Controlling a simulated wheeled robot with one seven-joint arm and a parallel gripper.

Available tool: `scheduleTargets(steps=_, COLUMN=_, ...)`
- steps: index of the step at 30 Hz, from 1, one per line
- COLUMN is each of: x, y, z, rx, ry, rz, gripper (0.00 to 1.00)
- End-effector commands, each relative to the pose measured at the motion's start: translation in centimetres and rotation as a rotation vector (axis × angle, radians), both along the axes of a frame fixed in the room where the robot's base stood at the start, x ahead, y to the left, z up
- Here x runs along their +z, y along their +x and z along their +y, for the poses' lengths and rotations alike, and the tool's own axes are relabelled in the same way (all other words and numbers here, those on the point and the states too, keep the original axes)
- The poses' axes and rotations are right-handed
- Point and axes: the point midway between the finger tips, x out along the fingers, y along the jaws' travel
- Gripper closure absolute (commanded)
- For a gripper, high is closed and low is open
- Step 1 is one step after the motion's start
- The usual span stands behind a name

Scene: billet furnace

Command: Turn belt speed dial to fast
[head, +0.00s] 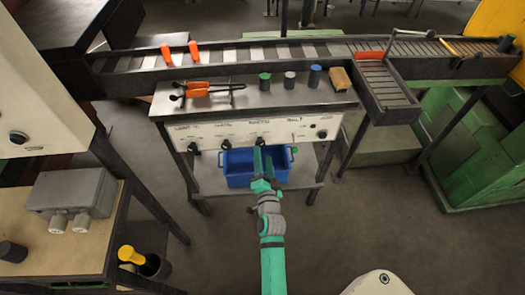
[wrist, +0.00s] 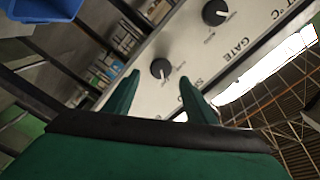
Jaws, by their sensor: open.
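The control panel (head: 285,131) is a pale strip along the front of the work table, with several black dials. My gripper (head: 263,152) is raised in front of it, pointing at a black dial (head: 261,142). In the wrist view my gripper (wrist: 160,80) is open, its two green fingers apart. A round black dial (wrist: 161,69) with a white pointer mark shows between the fingertips, with no clear contact. A second black dial (wrist: 215,12) sits farther up the panel. "GATE" is readable; the label partly hidden by a finger seems to start "SP". I cannot tell for certain which dial is belt speed.
A blue bin (head: 238,168) stands under the panel. On the table lie tongs with orange grips (head: 205,91), several small cylinders and a tan block (head: 340,79). A conveyor (head: 240,54) runs behind. Floor is open in front.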

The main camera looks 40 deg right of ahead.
Motion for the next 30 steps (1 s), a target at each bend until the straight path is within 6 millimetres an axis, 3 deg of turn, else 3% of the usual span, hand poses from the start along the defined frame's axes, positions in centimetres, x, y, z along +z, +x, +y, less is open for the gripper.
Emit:
scheduleTargets(steps=6, x=0.0, y=-3.2, z=2.0, rx=0.0, ry=0.0, rz=0.002, gripper=0.5)
scheduleTargets(steps=12, x=0.0, y=-4.9, z=3.0, rx=-0.001, ry=0.0, rz=0.0, gripper=0.5)
scheduleTargets(steps=30, x=0.0, y=-5.4, z=3.2, rx=-0.001, ry=0.0, rz=0.0, gripper=0.5)
